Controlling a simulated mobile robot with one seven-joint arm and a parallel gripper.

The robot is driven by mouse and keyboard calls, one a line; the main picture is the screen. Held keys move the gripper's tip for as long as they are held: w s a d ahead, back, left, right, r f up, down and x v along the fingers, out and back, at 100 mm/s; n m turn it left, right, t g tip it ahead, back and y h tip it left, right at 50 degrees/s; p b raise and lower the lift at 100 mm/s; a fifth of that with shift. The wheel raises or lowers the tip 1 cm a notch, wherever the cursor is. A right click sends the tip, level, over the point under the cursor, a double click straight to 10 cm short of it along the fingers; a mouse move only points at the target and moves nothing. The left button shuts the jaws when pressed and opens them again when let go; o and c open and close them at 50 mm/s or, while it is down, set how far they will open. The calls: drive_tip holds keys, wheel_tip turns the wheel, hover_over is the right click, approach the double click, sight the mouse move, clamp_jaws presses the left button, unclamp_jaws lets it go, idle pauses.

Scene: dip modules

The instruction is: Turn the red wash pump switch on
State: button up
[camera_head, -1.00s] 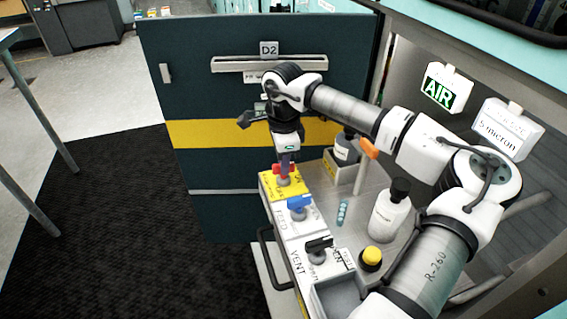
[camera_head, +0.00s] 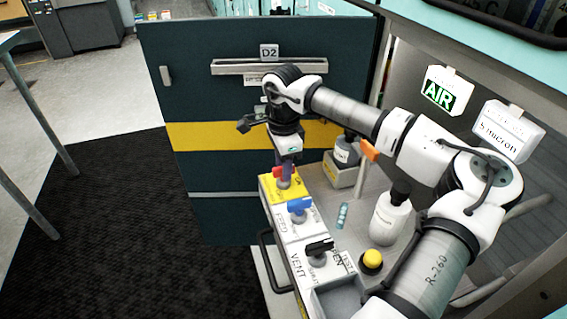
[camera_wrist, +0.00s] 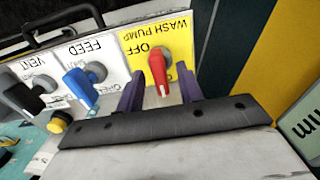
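The red wash pump switch (camera_wrist: 158,72) is a lever knob on a yellow panel (camera_wrist: 187,38) marked WASH PUMP and OFF. In the wrist view its lever points toward the bottom of the picture, between my gripper's two purple fingers (camera_wrist: 159,93). The fingers stand apart, one on each side of the lever, with small gaps showing. In the head view my gripper (camera_head: 288,172) points down over the yellow panel, and the red switch (camera_head: 277,173) shows partly beside the fingers. The rest of the switch is hidden there.
A blue feed switch (camera_head: 299,205) and a black vent switch (camera_head: 319,246) sit on the same strip. A white bottle (camera_head: 389,220), a yellow button (camera_head: 372,259) and a boxed bottle (camera_head: 346,150) stand right of it. The dark D2 panel (camera_head: 220,100) is behind.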

wheel_tip(320, 180, up, 14)
idle(0.7)
drive_tip(key=shift+f, duration=0.1)
